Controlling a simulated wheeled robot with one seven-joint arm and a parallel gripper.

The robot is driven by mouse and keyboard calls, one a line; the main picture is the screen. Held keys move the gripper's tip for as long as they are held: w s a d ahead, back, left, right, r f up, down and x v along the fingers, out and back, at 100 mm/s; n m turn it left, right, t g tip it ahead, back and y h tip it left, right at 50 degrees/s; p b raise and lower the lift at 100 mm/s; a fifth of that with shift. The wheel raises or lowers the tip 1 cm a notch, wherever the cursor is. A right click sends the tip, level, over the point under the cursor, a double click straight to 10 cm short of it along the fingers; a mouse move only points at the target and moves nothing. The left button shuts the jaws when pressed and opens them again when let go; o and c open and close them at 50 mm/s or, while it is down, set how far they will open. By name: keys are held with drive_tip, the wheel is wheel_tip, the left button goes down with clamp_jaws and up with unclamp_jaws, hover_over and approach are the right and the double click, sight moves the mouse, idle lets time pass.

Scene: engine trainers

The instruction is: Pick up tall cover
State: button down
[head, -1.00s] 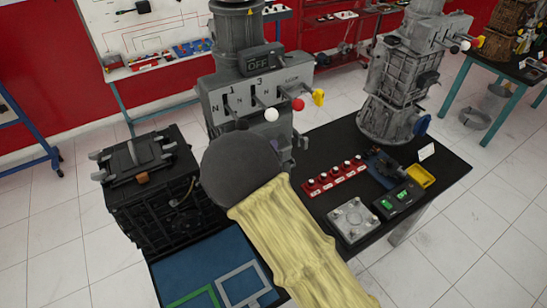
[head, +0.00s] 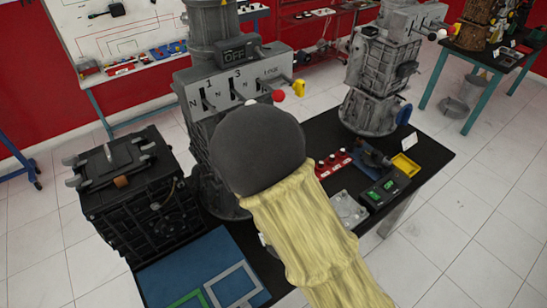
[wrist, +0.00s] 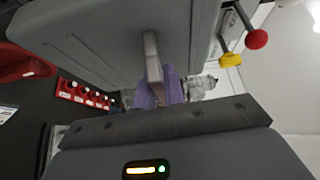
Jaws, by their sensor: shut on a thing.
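The grey casing with gear-lever slots (head: 232,85) stands at the centre of the head view, seemingly the tall cover. Its red knob and yellow knob (head: 299,87) show, and the same casing (wrist: 85,35) fills the top of the wrist view. My gripper (wrist: 160,92) has purple fingers, shut on a pale grey bar (wrist: 152,55) that meets the casing's face. In the head view, my dark round wrist and yellow sleeve hide the fingers and the casing's lower right part. I cannot tell whether the casing is raised.
A black ribbed box (head: 140,200) stands close on the left. A row of red switches (head: 333,163), a yellow tray (head: 404,166) and a second grey gearbox (head: 380,80) are on the dark table (head: 430,160) to the right. Tiled floor is clear at right.

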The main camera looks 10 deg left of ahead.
drive_tip(key=s+d+p, duration=0.5)
drive_tip(key=d+p, duration=0.1)
drive_tip(key=p, duration=0.8)
drive_tip(key=shift+r, duration=0.15)
drive_tip(key=shift+d, duration=0.15)
idle(0.3)
